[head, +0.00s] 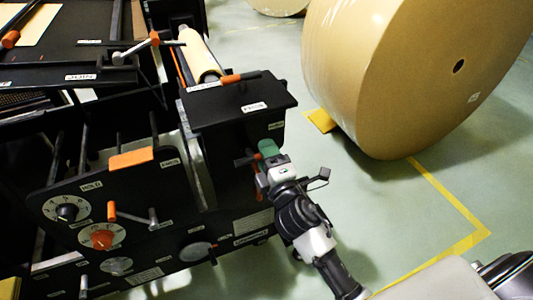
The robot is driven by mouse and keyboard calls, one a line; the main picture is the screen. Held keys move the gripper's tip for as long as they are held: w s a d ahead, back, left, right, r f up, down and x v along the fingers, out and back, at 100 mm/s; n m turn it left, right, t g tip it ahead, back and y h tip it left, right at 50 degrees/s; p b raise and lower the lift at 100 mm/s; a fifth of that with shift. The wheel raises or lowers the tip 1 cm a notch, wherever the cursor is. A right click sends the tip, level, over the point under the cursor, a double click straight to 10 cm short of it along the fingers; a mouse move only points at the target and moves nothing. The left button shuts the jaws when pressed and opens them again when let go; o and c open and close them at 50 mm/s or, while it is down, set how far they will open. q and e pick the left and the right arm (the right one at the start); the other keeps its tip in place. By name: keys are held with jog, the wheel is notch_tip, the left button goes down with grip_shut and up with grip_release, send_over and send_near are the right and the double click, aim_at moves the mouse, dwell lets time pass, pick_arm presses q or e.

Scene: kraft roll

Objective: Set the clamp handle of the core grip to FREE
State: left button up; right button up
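A black block (240,105) stands at the end of a pale cardboard core (198,52). A lever with an orange grip (238,78) lies across its top, between two small white labels whose words I cannot read. Lower on the block's right side is a dark bar handle (243,161) with a red part, beside a green piece (268,147). I cannot tell for sure which of these is the clamp handle. My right gripper (264,169) is at the dark bar handle, and its fingers are largely hidden. I cannot tell whether it touches the handle. My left gripper is out of view.
A large kraft roll (400,75) stands at the upper right by a yellow wedge (321,121). A black panel (130,215) with dials and an orange-gripped lever (131,158) fills the lower left.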

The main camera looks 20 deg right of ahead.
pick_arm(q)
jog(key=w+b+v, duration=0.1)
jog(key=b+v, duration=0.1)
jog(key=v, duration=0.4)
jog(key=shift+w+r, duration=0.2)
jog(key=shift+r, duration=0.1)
pick_arm(e)
jog(key=s+f, duration=0.2)
jog(key=s, duration=0.8)
jog(key=shift+s+d, duration=0.15)
jog(key=shift+s, duration=0.15)
